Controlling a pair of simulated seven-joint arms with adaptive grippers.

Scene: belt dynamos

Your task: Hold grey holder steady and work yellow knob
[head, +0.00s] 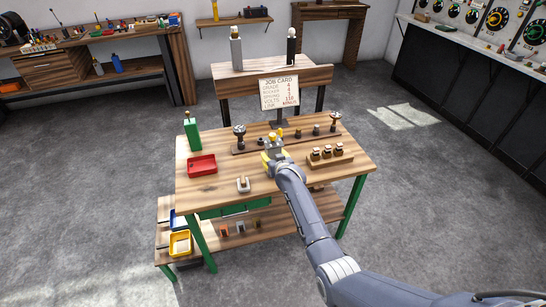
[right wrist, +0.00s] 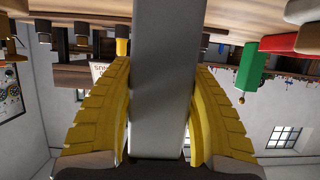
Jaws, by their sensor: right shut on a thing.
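The grey holder (head: 273,145) stands near the middle of the wooden table, largely hidden by my right gripper in the head view. My right gripper (head: 271,158), with yellow fingers, is shut on it. In the right wrist view the grey holder (right wrist: 163,75) fills the space between the two yellow fingers (right wrist: 162,120). A yellow knob (head: 280,133) shows just behind the gripper, with another small yellow piece beside it. A yellow piece (right wrist: 122,38) also shows beside the holder in the right wrist view. My left gripper is not in view.
A wooden rail (head: 243,150) with several dark metal parts runs behind the gripper.

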